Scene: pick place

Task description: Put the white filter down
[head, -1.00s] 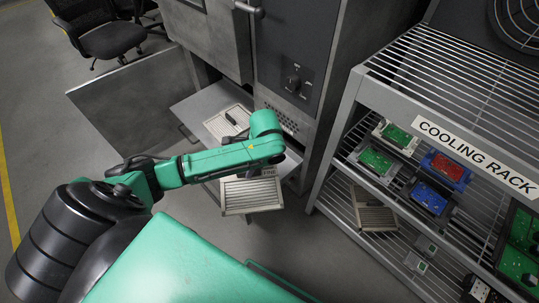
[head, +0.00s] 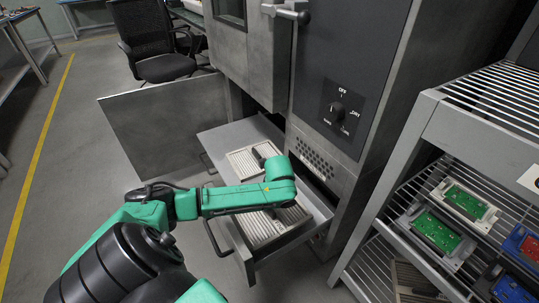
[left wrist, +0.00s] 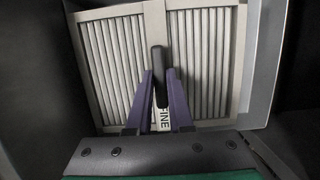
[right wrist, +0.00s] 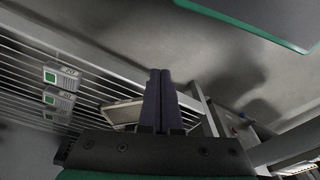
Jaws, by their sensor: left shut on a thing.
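The white filter (head: 262,229), a pale pleated panel in a cream frame, is within the front part of the open grey drawer (head: 318,207). I cannot tell whether it rests on the drawer floor. In the left wrist view, the filter (left wrist: 105,60) has a black handle and a "FINE" label. My left gripper (left wrist: 158,76) is shut on that handle, its purple fingers on either side. In the head view my left forearm hides part of the filter and the gripper. My right gripper (right wrist: 159,75) is shut and empty, seen only in the right wrist view.
A second pale filter (head: 242,162) lies in the drawer's rear part. The machine (head: 345,75) stands behind, its lower door (head: 160,125) open at the left. The cooling rack (head: 440,125) at the right holds circuit boards and another filter (head: 408,280) low down.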

